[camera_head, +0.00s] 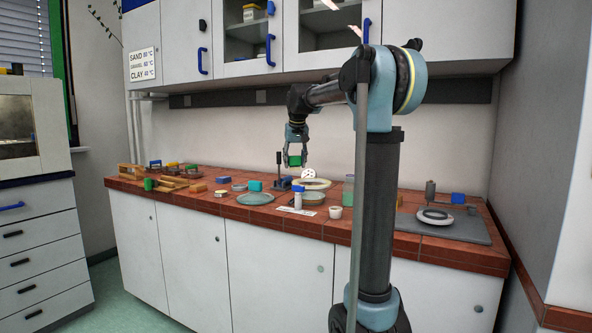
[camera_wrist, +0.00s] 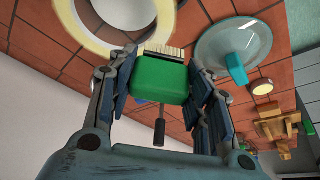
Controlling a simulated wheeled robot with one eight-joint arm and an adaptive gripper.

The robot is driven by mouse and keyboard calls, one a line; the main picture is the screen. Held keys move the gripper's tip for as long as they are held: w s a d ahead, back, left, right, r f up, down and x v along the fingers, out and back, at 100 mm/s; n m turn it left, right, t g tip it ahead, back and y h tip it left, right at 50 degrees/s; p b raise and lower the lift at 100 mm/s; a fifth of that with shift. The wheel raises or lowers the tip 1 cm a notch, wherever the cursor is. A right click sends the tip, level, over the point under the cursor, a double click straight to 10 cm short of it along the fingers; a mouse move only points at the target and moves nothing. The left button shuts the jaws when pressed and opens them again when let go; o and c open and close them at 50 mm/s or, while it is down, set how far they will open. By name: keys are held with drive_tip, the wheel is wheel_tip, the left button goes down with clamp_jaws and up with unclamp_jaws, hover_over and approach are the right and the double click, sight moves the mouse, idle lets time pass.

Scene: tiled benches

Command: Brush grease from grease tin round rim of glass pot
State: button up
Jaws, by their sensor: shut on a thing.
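My gripper (camera_head: 295,164) is shut on a green brush block (camera_wrist: 160,80) above the bench. The glass pot looks to be the vessel with the wide cream rim (camera_wrist: 68,48), at upper left in the wrist view; the rim (camera_head: 318,184) lies below and a little right of my gripper in the head view. The bristles look apart from it. A small round tin with pale yellow contents (camera_wrist: 263,87), likely the grease tin, is at right in the wrist view.
A white bottle (camera_head: 298,200) and white cup (camera_head: 335,212) stand near the front edge. Wooden pieces (camera_head: 175,184) lie left; a grey mat (camera_head: 465,229) lies right.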

drive_tip(key=shift+r, duration=1.45)
drive_tip(key=shift+w+d, duration=0.1)
